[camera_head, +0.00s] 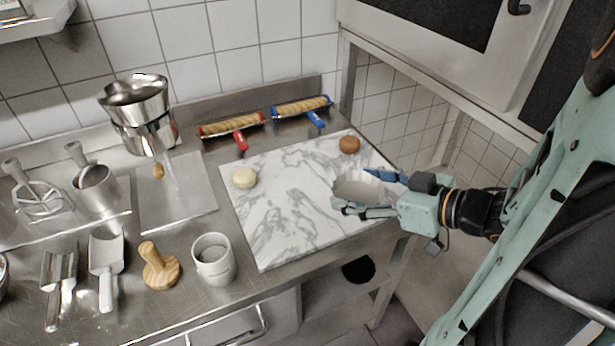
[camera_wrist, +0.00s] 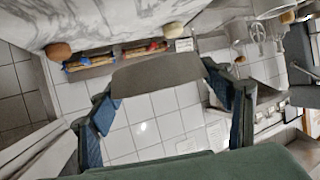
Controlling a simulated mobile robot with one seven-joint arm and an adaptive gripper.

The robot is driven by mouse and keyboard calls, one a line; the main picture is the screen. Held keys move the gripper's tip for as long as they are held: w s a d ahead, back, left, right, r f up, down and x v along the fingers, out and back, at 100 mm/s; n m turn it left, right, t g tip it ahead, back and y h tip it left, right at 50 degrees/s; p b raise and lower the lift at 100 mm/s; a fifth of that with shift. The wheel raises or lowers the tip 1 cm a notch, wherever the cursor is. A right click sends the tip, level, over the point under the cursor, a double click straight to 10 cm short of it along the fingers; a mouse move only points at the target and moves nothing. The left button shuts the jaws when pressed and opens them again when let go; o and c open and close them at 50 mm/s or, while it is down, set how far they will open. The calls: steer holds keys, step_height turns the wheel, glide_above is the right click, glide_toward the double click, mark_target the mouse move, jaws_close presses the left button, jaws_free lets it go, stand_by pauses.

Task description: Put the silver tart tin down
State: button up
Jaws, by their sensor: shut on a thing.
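The silver tart tin (camera_head: 352,187) shows as a dull grey, shallow round shape between the fingers of my gripper (camera_head: 357,191). My gripper is shut on it, one finger on each side, over the right part of the marble board (camera_head: 290,215). I cannot tell how high the tin is above the board. In the wrist view the tin (camera_wrist: 158,72) is a grey band spanning between the blue-padded fingertips of my gripper (camera_wrist: 165,98). Part of the tin is hidden by the fingers in the head view.
On the board are a cream ball (camera_head: 244,178) and a brown ball (camera_head: 349,144). Two rollers, red (camera_head: 232,126) and blue (camera_head: 302,107), lie behind it. A white mug (camera_head: 213,260) and wooden press (camera_head: 160,268) stand left of it. The board's middle is clear.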

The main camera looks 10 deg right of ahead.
steer(key=shift+w+a+r+p, duration=0.1)
steer(key=shift+w+a+p, duration=0.15)
steer(key=shift+w+p, duration=0.3)
steer(key=p, duration=0.1)
steer(key=w+p, duration=0.1)
steer(key=p, duration=0.1)
steer(key=shift+w+a+f, duration=0.2)
steer(key=shift+f, duration=0.15)
steer(key=w+a+f, duration=0.2)
steer(key=w+f, duration=0.1)
steer(key=w, duration=0.3)
steer(key=b, duration=0.1)
glide_above(325, 194)
steer(key=s, duration=0.2)
steer(key=f, duration=0.5)
steer(key=shift+w+d, duration=0.1)
steer(key=shift+w, duration=0.15)
steer(key=shift+w+f, duration=0.7)
steer(key=shift+f, duration=1.55)
steer(key=shift+f, duration=0.1)
